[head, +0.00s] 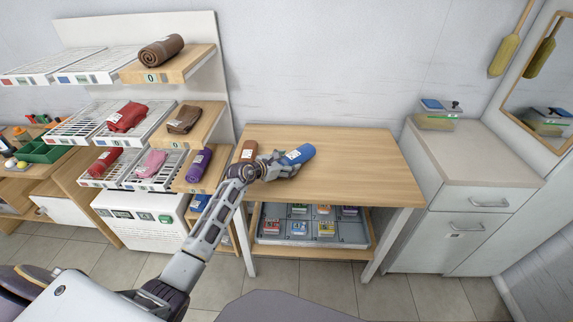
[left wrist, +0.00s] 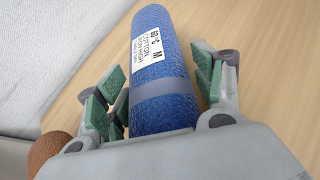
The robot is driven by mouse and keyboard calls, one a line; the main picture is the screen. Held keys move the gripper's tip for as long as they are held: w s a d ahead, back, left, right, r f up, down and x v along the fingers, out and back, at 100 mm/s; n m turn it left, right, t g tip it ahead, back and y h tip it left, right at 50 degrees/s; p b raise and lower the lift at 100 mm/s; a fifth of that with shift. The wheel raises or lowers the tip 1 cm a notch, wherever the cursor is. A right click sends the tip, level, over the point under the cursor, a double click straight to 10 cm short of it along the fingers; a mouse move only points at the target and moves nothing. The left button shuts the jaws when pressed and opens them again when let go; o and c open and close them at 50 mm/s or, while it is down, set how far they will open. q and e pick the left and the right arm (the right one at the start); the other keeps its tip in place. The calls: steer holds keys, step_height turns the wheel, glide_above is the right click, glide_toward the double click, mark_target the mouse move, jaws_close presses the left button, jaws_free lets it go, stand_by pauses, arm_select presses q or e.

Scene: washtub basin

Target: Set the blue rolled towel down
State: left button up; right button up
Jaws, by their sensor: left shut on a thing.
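The blue rolled towel (head: 299,154) is at the left-middle of the wooden table (head: 355,170), in my left gripper (head: 281,165). In the left wrist view the towel (left wrist: 158,60) lies lengthwise between the green-padded fingers (left wrist: 160,82), with a white label on its upper side. My left gripper is shut on it. The tabletop shows behind the towel; I cannot tell whether the towel touches it or hangs just above. My right gripper is not in view.
A brown rolled towel (head: 247,150) lies on the table just left of my gripper. The table's right half is clear. A shelf rack (head: 222,75) with several towels stands at left, a cabinet (head: 478,168) at right. A grey tray (head: 340,240) of small boxes sits below the tabletop.

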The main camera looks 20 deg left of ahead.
arm_select(q)
steer(key=o, duration=1.3)
steer(key=shift+f, duration=0.15)
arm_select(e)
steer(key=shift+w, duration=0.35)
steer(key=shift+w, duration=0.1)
arm_select(q)
steer(key=shift+s, duration=0.15)
